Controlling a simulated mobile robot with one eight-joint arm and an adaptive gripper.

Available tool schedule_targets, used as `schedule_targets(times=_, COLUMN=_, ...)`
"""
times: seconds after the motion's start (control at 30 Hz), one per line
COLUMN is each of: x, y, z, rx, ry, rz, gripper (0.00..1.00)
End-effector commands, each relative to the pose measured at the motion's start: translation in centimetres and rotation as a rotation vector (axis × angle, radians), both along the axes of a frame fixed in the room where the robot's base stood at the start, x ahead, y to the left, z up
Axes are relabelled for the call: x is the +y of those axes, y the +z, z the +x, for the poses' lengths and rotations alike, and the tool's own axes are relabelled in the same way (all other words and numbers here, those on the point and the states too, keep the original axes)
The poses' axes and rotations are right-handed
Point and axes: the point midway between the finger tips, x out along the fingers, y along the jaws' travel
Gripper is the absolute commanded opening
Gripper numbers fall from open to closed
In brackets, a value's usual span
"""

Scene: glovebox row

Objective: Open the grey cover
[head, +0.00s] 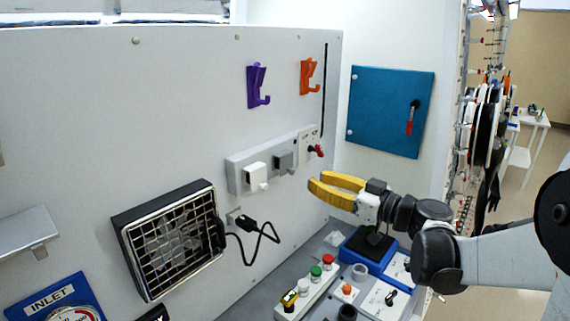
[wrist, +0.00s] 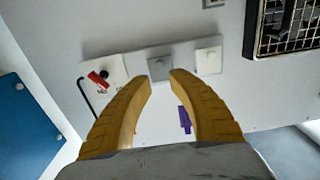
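The grey cover (head: 283,160) is a small box-shaped lid on a pale wall strip, and it looks shut. It sits between a white cover (head: 256,176) on its left and a red-handled switch (head: 316,151) on its right. My gripper (head: 317,183) has yellow fingers and is in front of the strip, apart from it, to the right of and a little below the grey cover. In the wrist view, the grey cover (wrist: 159,68) shows just beyond the gap between my fingertips (wrist: 162,80). The fingers are open with nothing between them.
A purple hook (head: 258,87) and an orange hook (head: 309,75) are above the strip. A fan grille (head: 172,240) with a black cable is at lower left. A console with buttons (head: 316,271) and a blue box (head: 365,250) is below my gripper. A blue door (head: 388,110) is at right.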

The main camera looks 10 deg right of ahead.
Motion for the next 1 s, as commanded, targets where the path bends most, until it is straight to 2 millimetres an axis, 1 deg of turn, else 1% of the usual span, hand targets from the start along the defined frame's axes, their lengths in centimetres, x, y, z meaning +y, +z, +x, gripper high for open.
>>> schedule_targets(times=0.03, x=0.8, y=-0.2, z=0.8, rx=0.000, ry=0.006, rz=0.000, gripper=0.24)
schedule_targets(times=0.2, x=2.8, y=-0.2, z=3.7, rx=0.001, ry=0.005, rz=0.000, gripper=0.24)
schedule_targets(times=0.4, x=4.5, y=-0.1, z=6.1, rx=0.003, ry=0.003, rz=0.000, gripper=0.24)
schedule_targets(times=0.6, x=5.1, y=0.0, z=6.9, rx=0.003, ry=0.001, rz=0.000, gripper=0.24)
schedule_targets(times=0.83, x=5.1, y=0.0, z=7.0, rx=0.003, ry=0.001, rz=0.000, gripper=0.23)
schedule_targets(times=0.87, x=5.1, y=0.0, z=7.0, rx=0.003, ry=0.001, rz=0.000, gripper=0.14)
schedule_targets(times=0.9, x=5.1, y=0.0, z=7.0, rx=0.003, ry=0.001, rz=0.000, gripper=0.01)
schedule_targets(times=1.0, x=5.1, y=0.0, z=6.9, rx=0.003, ry=0.001, rz=0.000, gripper=0.00)
